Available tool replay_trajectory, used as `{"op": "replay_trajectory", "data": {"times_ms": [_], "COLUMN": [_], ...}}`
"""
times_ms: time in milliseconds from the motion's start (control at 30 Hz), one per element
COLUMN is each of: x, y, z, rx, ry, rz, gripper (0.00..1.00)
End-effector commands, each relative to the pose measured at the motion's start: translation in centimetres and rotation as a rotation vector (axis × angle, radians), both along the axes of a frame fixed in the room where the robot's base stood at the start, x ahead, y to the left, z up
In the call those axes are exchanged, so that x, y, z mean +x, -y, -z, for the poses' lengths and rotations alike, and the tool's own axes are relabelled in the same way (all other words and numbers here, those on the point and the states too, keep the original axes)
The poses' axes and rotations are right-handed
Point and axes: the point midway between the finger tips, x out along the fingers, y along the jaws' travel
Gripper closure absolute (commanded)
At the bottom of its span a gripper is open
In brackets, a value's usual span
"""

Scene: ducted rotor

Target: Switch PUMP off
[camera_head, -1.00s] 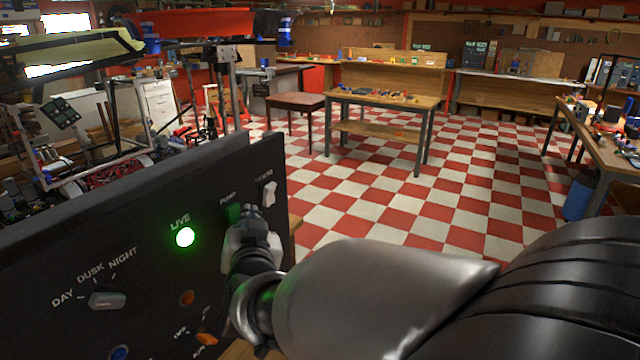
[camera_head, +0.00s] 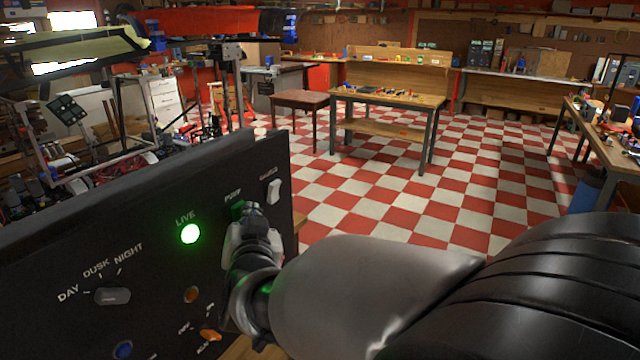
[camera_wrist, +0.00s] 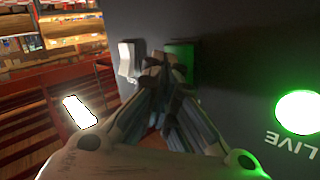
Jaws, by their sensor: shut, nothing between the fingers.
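The dark control panel (camera_head: 60,250) stands at the left in the head view. The green PUMP switch (camera_head: 237,208) sits on it under its label, partly hidden behind my gripper (camera_head: 252,212). In the wrist view the green switch (camera_wrist: 181,60) is lit, and my gripper (camera_wrist: 165,65) is shut with its fingertips right beside the switch, over its edge. I cannot tell whether they touch. A white rocker switch (camera_head: 273,191) is right of PUMP; it also shows in the wrist view (camera_wrist: 128,60), left of the fingertips.
The green LIVE lamp (camera_head: 190,234) glows left of my gripper. The DAY-DUSK-NIGHT knob (camera_head: 112,296), an orange switch (camera_head: 210,335) and a blue button (camera_head: 122,349) are lower on the panel. Worktables (camera_head: 390,97) stand far behind over open checkered floor.

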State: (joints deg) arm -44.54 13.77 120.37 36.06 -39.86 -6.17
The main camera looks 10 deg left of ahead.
Motion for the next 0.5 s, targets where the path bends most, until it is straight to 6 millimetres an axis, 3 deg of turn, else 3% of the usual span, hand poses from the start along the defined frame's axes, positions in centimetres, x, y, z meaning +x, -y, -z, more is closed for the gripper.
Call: {"op": "replay_trajectory", "data": {"times_ms": [500], "x": [0.17], "y": [-0.66], "z": [0.44], "rx": [-0.003], "ry": [-0.002], "rz": [-0.003], "gripper": [1.0]}}
